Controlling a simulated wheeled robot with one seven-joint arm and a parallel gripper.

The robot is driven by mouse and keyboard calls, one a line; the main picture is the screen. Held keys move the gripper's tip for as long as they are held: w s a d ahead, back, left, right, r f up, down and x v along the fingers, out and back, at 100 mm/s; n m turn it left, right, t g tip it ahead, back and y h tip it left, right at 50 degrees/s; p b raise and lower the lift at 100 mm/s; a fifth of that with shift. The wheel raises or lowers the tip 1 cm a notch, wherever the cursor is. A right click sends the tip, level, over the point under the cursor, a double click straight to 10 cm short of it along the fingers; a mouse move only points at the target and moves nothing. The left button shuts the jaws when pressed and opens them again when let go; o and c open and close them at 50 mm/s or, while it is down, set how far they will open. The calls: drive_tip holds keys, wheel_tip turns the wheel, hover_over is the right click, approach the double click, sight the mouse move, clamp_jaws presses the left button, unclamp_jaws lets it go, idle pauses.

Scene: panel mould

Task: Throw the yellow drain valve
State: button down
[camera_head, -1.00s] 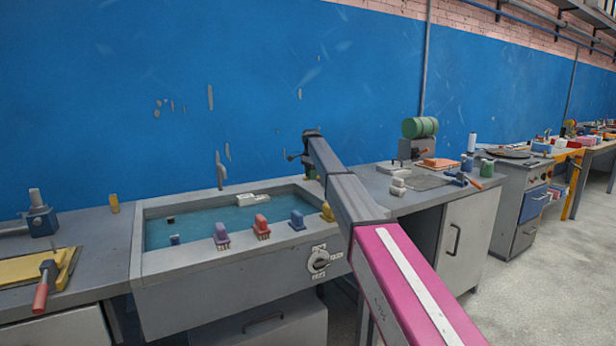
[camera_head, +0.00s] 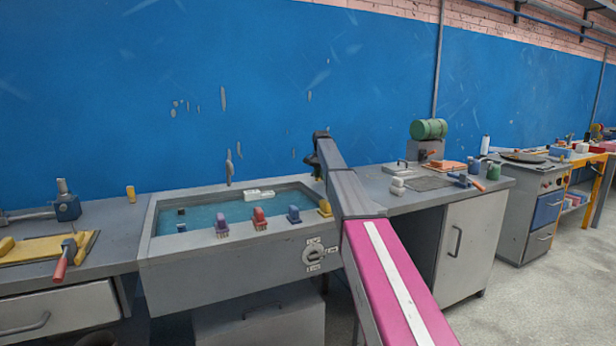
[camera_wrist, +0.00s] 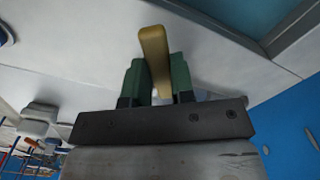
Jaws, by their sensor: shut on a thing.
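The yellow drain valve (camera_head: 325,208) is a small yellow lever at the right end of the row on the basin's front rim, beside my arm in the head view. In the wrist view, a yellow-brown lever (camera_wrist: 155,60) stands between the two green fingers of my gripper (camera_wrist: 157,78). The fingers are shut on it, and its top sticks out beyond them. My gripper is mostly hidden behind my arm in the head view. The lever's foot is hidden by the fingers in the wrist view.
The grey basin (camera_head: 200,258) holds blue-green water. Purple (camera_head: 222,228), red (camera_head: 259,218) and blue (camera_head: 293,214) levers stand left of the yellow one. A round dial (camera_head: 314,255) is on the basin's front. Benches with tools flank it, against a blue wall.

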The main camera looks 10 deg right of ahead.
drive_tip(key=s+d+n, duration=0.1)
drive_tip(key=d+n, duration=0.1)
drive_tip(key=shift+s+n, duration=0.1)
drive_tip(key=shift+n, duration=0.3)
drive_tip(key=d+n, duration=0.2)
drive_tip(key=shift+s+n, duration=0.25)
drive_tip(key=shift+n, duration=0.15)
drive_tip(key=d+n, duration=0.2)
drive_tip(key=n, duration=0.1)
drive_tip(key=shift+d, duration=0.15)
drive_tip(key=shift+w+d+n, duration=0.25)
drive_tip(key=shift+d+n, duration=0.65)
drive_tip(key=shift+n, duration=0.6)
drive_tip(key=c, duration=1)
unclamp_jaws()
drive_tip(key=shift+o, duration=0.2)
